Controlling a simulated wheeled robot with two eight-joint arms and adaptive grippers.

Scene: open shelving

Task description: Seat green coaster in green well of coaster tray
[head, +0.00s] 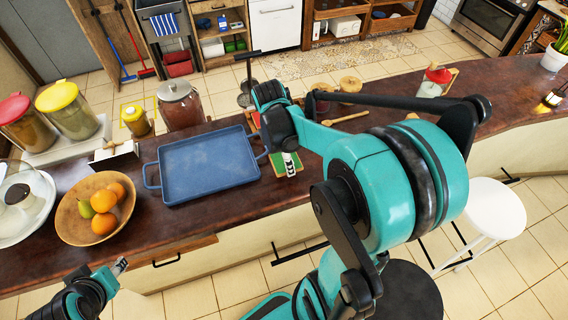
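Part of a flat green surface (282,166) shows on the counter just right of the blue tray, around the tip of my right gripper (290,164). I cannot tell whether it is the green coaster or part of the coaster tray. Most of that area is hidden under my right arm. The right gripper points down there, close to or touching the surface; its fingers are too small to read. My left gripper (120,265) is at the lower left, in front of the counter and away from the green surface. Its finger opening is unclear.
A blue handled tray (208,168) lies left of the green surface. A fruit bowl (72,222), lidded jars (66,110) and a large glass jar (181,106) stand further left. A wooden spoon (345,118) lies behind my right arm. A white stool (492,208) stands at the right.

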